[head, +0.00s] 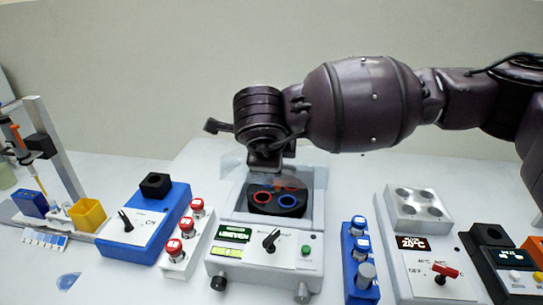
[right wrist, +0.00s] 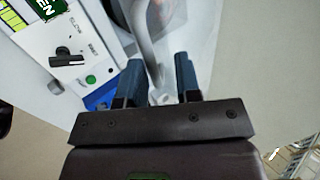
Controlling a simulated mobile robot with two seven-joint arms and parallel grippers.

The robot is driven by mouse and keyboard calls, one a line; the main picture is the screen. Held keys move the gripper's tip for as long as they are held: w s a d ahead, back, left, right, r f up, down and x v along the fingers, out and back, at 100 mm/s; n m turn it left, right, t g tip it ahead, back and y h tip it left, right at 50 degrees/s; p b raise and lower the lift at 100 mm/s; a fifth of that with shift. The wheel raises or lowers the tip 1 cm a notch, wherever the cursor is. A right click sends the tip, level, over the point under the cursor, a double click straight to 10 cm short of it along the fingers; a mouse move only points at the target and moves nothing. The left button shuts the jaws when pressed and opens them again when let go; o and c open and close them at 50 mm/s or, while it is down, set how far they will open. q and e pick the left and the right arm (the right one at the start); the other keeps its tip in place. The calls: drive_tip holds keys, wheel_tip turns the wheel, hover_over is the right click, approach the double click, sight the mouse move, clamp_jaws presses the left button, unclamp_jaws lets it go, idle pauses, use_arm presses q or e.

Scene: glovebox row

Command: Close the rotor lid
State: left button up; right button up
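The centrifuge (head: 258,246) stands in the middle of the bench. Its round dark rotor (head: 278,209) shows red and blue rings inside the open well. A clear, faint panel (head: 232,160) rises behind the well and looks like the raised lid; its outline is hard to make out. My right gripper (head: 270,172) points down over the rear of the well, and its fingertips are partly hidden. In the right wrist view its two blue fingers (right wrist: 160,80) are apart, with a grey curved bar (right wrist: 147,45) between or beyond them; I cannot tell if they touch it. My left gripper is out of view.
A blue device (head: 147,228) is farther left. A heating block (head: 420,211) is at right.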

drive_tip(key=shift+o, duration=0.4)
drive_tip(key=v, duration=1)
drive_tip(key=shift+s+r, duration=0.25)
drive_tip(key=shift+r, duration=0.05)
drive_tip(key=shift+a, duration=0.1)
